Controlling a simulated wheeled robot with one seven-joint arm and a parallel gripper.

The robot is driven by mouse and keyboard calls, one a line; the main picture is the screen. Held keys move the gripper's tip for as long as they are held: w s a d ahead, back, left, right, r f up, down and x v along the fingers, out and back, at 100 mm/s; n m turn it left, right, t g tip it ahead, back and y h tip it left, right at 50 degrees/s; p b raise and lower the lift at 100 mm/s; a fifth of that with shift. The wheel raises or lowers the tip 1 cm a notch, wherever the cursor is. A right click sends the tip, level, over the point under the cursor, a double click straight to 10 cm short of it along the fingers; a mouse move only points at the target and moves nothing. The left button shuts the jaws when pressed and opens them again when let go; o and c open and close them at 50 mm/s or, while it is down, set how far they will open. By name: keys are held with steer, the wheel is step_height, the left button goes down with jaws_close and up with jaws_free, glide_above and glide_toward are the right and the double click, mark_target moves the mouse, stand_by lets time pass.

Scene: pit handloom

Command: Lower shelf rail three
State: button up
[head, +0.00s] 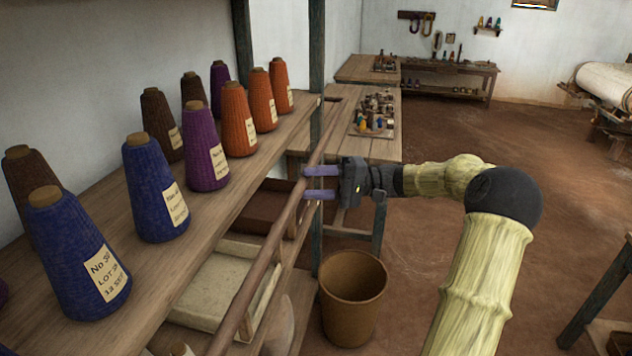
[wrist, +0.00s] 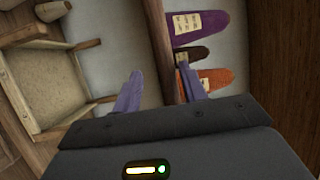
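A long brown wooden rail (head: 262,262) runs slantwise along the open front of the yarn shelf, near its board's edge. My gripper (head: 307,183) reaches in from the right, its two lavender fingers apart, one above the other, with the tips at the rail. In the wrist view a wooden bar (wrist: 157,40), which looks like the rail, passes between the fingertips. A gap shows between it and the left finger. Whether the right finger touches it I cannot tell. No number marks the rail.
Several yarn cones, including a blue one (head: 78,255), stand on the shelf board (head: 112,225) behind the rail. Bins, including a cream-lined one (head: 215,290), sit below. A brown basket (head: 352,300) stands under my arm. Floor to the right (head: 480,130) is free.

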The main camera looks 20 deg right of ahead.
steer(key=shift+r, duration=0.1)
steer(key=b+v, duration=0.2)
steer(key=v, duration=1.5)
steer(key=shift+s+d, duration=0.1)
steer(key=shift+d, duration=0.05)
steer(key=shift+d, duration=0.15)
